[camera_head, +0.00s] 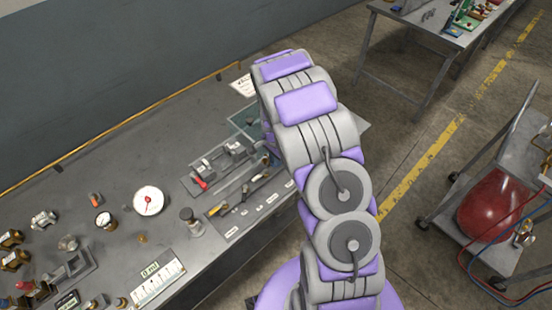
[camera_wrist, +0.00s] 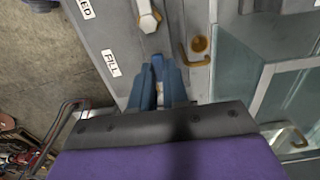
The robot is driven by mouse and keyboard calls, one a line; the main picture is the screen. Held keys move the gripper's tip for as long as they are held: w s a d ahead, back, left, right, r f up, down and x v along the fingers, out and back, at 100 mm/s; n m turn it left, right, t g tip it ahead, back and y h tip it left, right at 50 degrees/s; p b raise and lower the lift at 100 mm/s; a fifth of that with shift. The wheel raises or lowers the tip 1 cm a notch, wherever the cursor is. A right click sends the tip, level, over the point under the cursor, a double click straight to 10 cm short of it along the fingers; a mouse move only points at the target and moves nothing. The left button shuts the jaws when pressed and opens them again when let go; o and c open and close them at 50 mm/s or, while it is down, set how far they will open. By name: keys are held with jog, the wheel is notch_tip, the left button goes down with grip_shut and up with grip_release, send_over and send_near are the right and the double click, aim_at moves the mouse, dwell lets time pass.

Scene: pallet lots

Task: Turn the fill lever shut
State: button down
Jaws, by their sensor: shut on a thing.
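In the wrist view my gripper (camera_wrist: 160,66) has its two blue fingers close together, beside the white FILL label (camera_wrist: 111,63) on a grey panel (camera_wrist: 123,35). It is shut on the fill lever (camera_wrist: 160,88), of which only a small pale bit shows between the fingers. The lever's angle cannot be told. Above, by a second label ending in "ED" (camera_wrist: 86,8), is a pale hexagonal knob (camera_wrist: 148,20) with a brass-coloured edge. In the head view my arm hides the gripper and the lever.
Right of the fingers are a round brass fitting (camera_wrist: 199,44), a bent brass handle (camera_wrist: 188,60) and a glass-sided box (camera_wrist: 229,72). The long grey bench (camera_head: 120,170) carries gauges, tools and fittings. A cart with a red vessel (camera_head: 492,205) stands at right.

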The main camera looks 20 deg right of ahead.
jog(key=c, duration=1.1)
grip_release()
